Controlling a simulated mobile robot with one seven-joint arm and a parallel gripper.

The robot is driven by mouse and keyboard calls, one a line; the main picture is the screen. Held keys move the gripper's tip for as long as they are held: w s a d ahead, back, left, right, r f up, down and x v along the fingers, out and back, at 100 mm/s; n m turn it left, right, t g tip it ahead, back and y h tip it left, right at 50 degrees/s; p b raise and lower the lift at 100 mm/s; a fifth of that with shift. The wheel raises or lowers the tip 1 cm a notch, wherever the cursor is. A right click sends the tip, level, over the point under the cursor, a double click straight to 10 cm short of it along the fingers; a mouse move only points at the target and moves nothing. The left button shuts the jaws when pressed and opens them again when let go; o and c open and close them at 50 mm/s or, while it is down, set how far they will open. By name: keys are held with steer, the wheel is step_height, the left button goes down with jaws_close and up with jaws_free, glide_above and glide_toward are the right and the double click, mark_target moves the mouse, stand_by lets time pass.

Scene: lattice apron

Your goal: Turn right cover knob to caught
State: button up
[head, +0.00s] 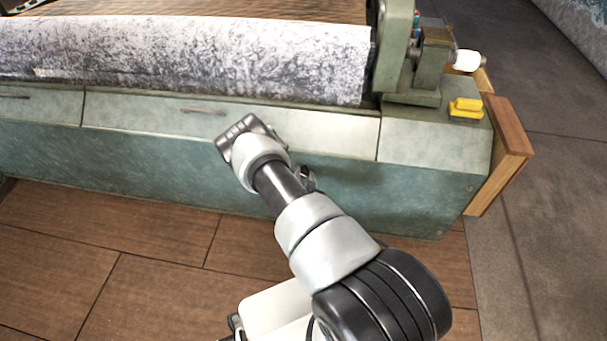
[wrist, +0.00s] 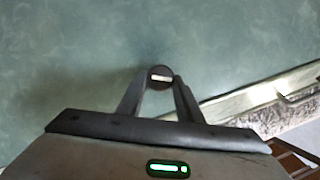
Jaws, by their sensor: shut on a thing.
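The right cover knob (wrist: 161,72) is a small dark round knob with a pale bar across its face. It shows in the wrist view against the green front panel. My gripper (wrist: 160,80) is closed around it, with one fingertip on each side. The pale bar lies nearly level in that view. In the head view my own arm hides the gripper's tips and the knob. The pale right cover (head: 335,134) lies along the top front of the green machine body (head: 400,195).
A speckled roll (head: 200,58) lies behind the covers. A yellow block (head: 465,107) sits on the right end of the machine, beside a wooden board (head: 508,150). A handle (head: 203,110) shows on the cover left of my wrist. Wooden floor lies in front.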

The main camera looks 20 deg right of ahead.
steer(key=shift+s+d+f+m+t+y+b, duration=0.1)
steer(key=shift+f+m+t+y+b, duration=0.15)
steer(key=shift+m+t, duration=1)
steer(key=shift+d+f+m+t+y+b, duration=0.15)
steer(key=shift+m+t+y, duration=0.2)
steer(key=shift+m, duration=1.65)
steer(key=shift+s+f+m+t+y+b, duration=0.1)
steer(key=shift+f+m+t+y+b, duration=0.15)
steer(key=shift+m+t, duration=1)
steer(key=shift+r+m+g+y, duration=0.1)
steer(key=shift+m+g+y, duration=0.15)
steer(key=shift+m+g, duration=0.25)
steer(key=o, duration=1)
steer(key=shift+o, duration=0.2)
steer(key=shift+s, duration=0.1)
